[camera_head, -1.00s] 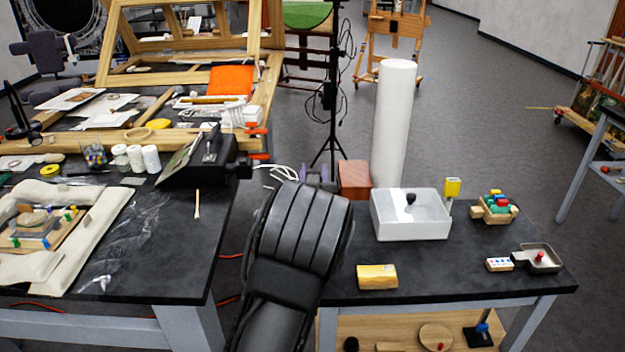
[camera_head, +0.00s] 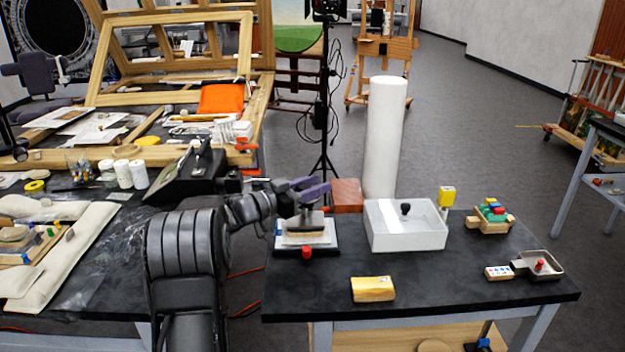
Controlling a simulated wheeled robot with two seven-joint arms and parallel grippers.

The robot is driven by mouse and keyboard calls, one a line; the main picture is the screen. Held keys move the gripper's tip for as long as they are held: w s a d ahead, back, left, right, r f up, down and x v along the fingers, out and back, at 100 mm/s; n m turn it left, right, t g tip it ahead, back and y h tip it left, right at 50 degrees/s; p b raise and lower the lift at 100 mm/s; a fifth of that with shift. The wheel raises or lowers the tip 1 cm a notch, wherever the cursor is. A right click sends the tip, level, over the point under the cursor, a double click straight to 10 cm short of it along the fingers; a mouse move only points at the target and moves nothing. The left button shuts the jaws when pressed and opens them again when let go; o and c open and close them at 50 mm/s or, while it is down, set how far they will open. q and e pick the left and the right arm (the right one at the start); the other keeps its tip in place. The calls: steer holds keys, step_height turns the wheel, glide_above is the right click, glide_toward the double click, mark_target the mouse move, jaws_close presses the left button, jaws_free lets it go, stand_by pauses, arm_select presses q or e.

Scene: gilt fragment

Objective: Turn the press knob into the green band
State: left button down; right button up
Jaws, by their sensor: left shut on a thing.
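A small press (camera_head: 290,243) with a pale plate and base stands at the left end of the right-hand table. A red piece (camera_head: 306,252) is at its front. My left gripper (camera_head: 312,196), with purple fingers, is above the press and shut on the knob at its top. The fingers hide most of the knob. I cannot make out the green band or where the knob points. My right gripper is not in view.
A white open box (camera_head: 385,240), a reddish-brown block (camera_head: 346,195) and a tall white roll (camera_head: 385,135) stand right of the press. A yellow block (camera_head: 373,289) lies in front. A toolbox-like wooden holder (camera_head: 491,221) and a grey tray (camera_head: 541,265) are farther right.

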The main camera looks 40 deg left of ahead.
arm_select(q)
steer(key=m+h, duration=0.1)
steer(key=m+g+h, duration=0.1)
steer(key=h, duration=0.1)
steer(key=shift+s+d+g, duration=0.15)
steer(key=shift+g, duration=0.15)
steer(key=shift+s+d+m+g+h, duration=0.15)
steer(key=shift+m+g+h, duration=0.25)
steer(key=shift+m+h, duration=0.25)
steer(key=shift+w+d+m+g+h, duration=0.15)
steer(key=shift+m+g+h, duration=0.3)
steer(key=shift+h, duration=0.3)
steer(key=shift+s, duration=0.1)
steer(key=c, duration=0.9)
jaws_free()
steer(key=shift+b+v, duration=0.55)
steer(key=shift+v, duration=3.3)
